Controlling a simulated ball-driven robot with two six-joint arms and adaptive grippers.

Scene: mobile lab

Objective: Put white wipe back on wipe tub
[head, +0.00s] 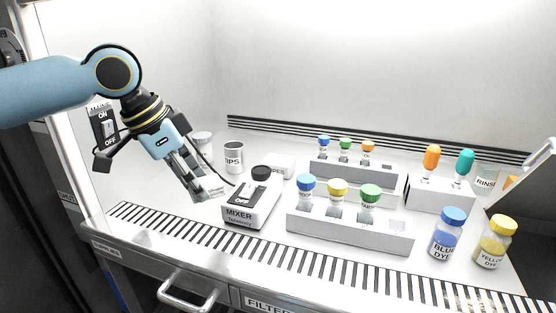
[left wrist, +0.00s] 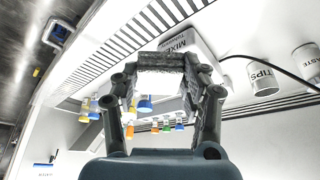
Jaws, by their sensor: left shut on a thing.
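My left gripper (head: 205,193) is shut on the white wipe (head: 213,186), left of the mixer and above the bench surface. In the left wrist view the wipe (left wrist: 160,82) shows as a bright white patch between the fingertips (left wrist: 160,75). My right gripper is not in view.
The mixer (head: 240,216) stands between gripper and racks. The tips cup (head: 233,160) and a second cup (head: 202,140) stand behind the gripper. Vial racks (head: 345,231) and dye bottles (head: 446,240) fill the right. A black cable runs near the gripper.

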